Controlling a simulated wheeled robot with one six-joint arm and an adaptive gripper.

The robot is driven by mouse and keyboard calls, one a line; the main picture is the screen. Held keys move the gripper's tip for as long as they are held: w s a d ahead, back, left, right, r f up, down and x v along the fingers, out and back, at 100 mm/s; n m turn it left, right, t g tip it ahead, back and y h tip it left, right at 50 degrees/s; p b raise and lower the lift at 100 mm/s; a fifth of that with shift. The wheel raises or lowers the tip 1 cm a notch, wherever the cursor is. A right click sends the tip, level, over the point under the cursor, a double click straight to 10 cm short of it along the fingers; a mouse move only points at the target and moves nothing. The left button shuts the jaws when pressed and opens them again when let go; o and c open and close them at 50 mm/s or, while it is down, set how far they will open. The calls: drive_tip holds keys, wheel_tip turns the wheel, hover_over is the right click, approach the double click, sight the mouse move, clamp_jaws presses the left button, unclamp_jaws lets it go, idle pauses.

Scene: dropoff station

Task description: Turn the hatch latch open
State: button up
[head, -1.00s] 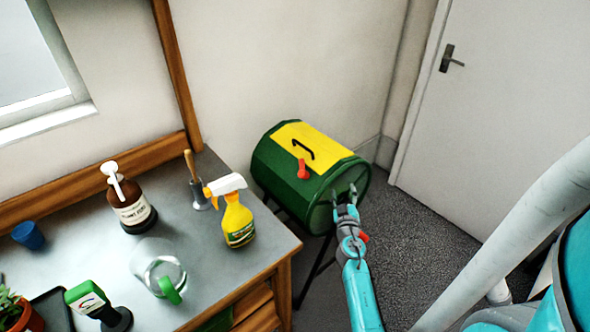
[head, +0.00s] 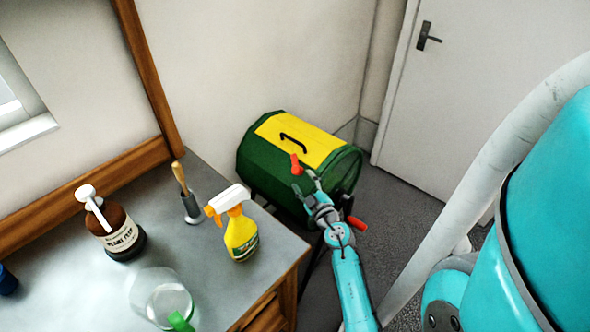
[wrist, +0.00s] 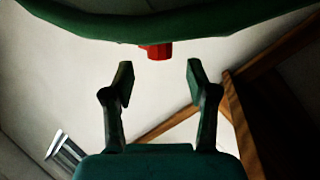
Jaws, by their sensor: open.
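A green drum (head: 262,171) with a yellow hatch (head: 318,146) on top stands beyond the workbench. The hatch has a black handle, and the red latch (head: 296,164) sits at its lower front edge. My gripper (head: 306,181) is open and empty, just below the latch in the head view. In the wrist view, the latch (wrist: 158,52) pokes out beneath the drum's green edge (wrist: 200,27). It lies ahead of my open fingertips (wrist: 159,74), centred between them and apart from them. Most of the latch is hidden there by the drum edge.
A red handle-like part (head: 357,223) shows right of my wrist. The workbench (head: 200,262) on the left holds a yellow spray bottle (head: 241,235), a brown pump bottle (head: 118,236), a wooden-handled tool in a holder (head: 190,205) and a clear jug (head: 163,298). A door (head: 470,90) stands at the right.

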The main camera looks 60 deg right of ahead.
sight(299, 173)
drive_tip(key=x, duration=0.6)
drive_tip(key=shift+w+d, duration=0.15)
drive_tip(key=shift+w, duration=0.05)
clamp_jaws()
